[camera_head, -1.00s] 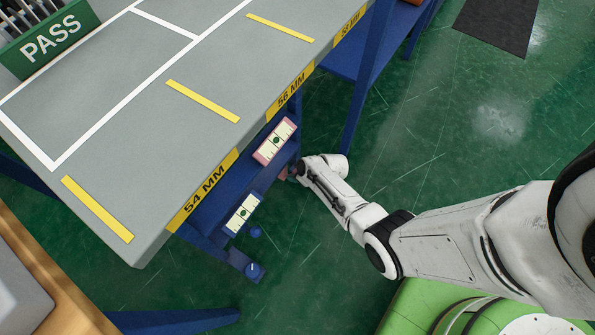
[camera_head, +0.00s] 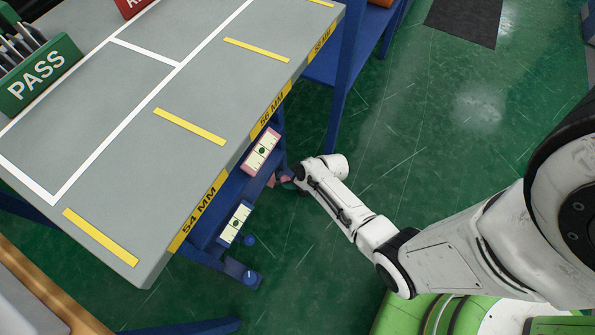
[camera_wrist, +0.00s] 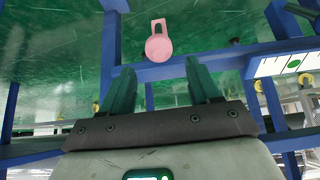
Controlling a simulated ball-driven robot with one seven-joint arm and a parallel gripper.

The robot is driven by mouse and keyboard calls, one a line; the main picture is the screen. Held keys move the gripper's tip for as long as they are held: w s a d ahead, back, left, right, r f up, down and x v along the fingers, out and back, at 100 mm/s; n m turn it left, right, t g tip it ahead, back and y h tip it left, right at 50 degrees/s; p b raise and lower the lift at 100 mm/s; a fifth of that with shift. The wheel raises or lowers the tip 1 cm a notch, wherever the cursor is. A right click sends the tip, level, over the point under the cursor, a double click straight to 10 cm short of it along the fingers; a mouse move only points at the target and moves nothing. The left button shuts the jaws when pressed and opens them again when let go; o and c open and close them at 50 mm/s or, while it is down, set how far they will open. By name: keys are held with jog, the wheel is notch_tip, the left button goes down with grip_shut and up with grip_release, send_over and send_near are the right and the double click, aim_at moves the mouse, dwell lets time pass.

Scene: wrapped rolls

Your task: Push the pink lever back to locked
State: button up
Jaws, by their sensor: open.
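The pink lever (camera_wrist: 159,43) shows in the wrist view as a slotted flat arm with a round knob at its lower end. It is just beyond my fingertips and roughly centred between them. My gripper (camera_wrist: 159,66) is open, with its two green fingers apart and nothing between them. I cannot tell whether the fingers touch the lever. In the head view a small bit of pink (camera_head: 271,181) shows below the table edge beside my wrist, which hides most of that spot. My gripper is largely hidden there.
A pink-framed gauge (camera_head: 262,150) and a blue-framed gauge (camera_head: 235,224) sit under the grey table's edge (camera_head: 207,206). Blue knobs (camera_head: 251,277) are below the blue gauge. Blue frame bars (camera_wrist: 228,55) cross close around my fingers. Green floor (camera_head: 420,130) is open to the right.

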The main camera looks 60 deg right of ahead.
jog(key=shift+p+v, duration=0.4)
jog(key=shift+v, duration=1.35)
jog(key=s+a+r+g, duration=0.3)
jog(key=s+a+r, duration=0.3)
jog(key=r, duration=0.4)
jog(key=s+a+r+g, duration=0.3)
jog(key=s+a+r, duration=0.25)
jog(key=r, duration=0.55)
notch_tip(320, 180, up, 16)
jog(key=s+p, duration=0.1)
jog(key=p, duration=1.4)
jog(key=shift+s+r+m+p, duration=0.2)
jog(key=shift+s+m+p, duration=0.05)
jog(key=shift+m+p, duration=0.15)
